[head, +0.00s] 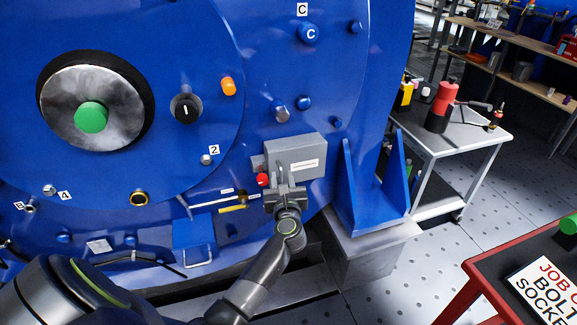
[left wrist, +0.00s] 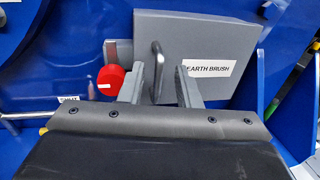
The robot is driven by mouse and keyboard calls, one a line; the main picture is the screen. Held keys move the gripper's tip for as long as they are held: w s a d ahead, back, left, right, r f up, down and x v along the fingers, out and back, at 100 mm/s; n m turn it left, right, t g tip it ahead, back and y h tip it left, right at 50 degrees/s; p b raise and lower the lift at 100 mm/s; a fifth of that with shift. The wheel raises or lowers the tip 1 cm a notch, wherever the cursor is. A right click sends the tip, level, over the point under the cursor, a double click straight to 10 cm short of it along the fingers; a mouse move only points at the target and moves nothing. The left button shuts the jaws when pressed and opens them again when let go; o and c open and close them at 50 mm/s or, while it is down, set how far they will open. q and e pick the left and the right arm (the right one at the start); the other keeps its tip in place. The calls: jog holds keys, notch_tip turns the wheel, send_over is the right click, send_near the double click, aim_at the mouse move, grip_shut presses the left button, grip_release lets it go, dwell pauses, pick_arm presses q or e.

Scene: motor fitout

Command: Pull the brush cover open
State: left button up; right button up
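The brush cover (head: 300,152) is a grey box plate on the blue motor housing, and it looks closed. In the left wrist view the cover (left wrist: 205,35) carries a label reading EARTH BRUSH and a thin upright metal handle (left wrist: 156,65). My left gripper (head: 285,187) is in front of the cover's lower left part. In the left wrist view its two fingers (left wrist: 160,88) are apart, with the handle showing between them and a gap on each side. I cannot tell how deep the handle sits between the fingertips. My right gripper is not in view.
A red knob (head: 262,180) is just left of the cover, close to my left finger in the wrist view. A yellow-handled rod (head: 232,209) lies lower left. A blue bracket (head: 372,190) stands right of the cover. A tool cart (head: 470,136) and red-edged table (head: 490,262) are farther right.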

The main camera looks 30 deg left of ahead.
pick_arm(q)
jog(key=shift+x, duration=0.8)
jog(key=shift+s, duration=0.15)
jog(key=shift+c, duration=0.4)
grip_shut()
